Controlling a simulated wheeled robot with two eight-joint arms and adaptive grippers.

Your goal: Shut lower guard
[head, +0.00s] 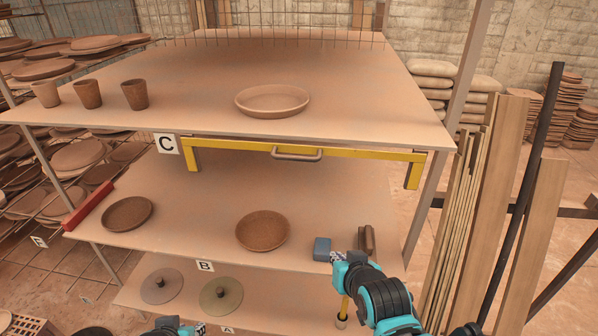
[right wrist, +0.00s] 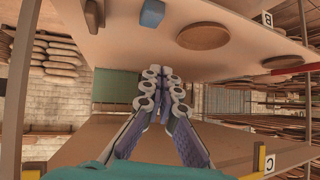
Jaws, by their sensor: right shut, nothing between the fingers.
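A yellow guard frame (head: 350,151) hangs along the front of the shelf marked C, with its two ends turned down. A grey-brown bar handle (head: 297,154) sits at its middle. A small yellow part of it shows near the C label in the right wrist view (right wrist: 258,160). My right arm comes in at the lower right of the head view, in front of the shelf marked B. My right gripper (right wrist: 166,82) is shut and empty, its fingertips together, apart from the handle. Only a bit of my left arm shows at the bottom edge.
Shelf B (head: 330,200) holds two brown dishes, a blue block (head: 322,249) and a brown roller-like piece (head: 367,240). Shelf C (head: 200,90) holds several cups and a dish. Wooden planks (head: 490,190) stand at the right. A red bar (head: 88,208) lies at the left.

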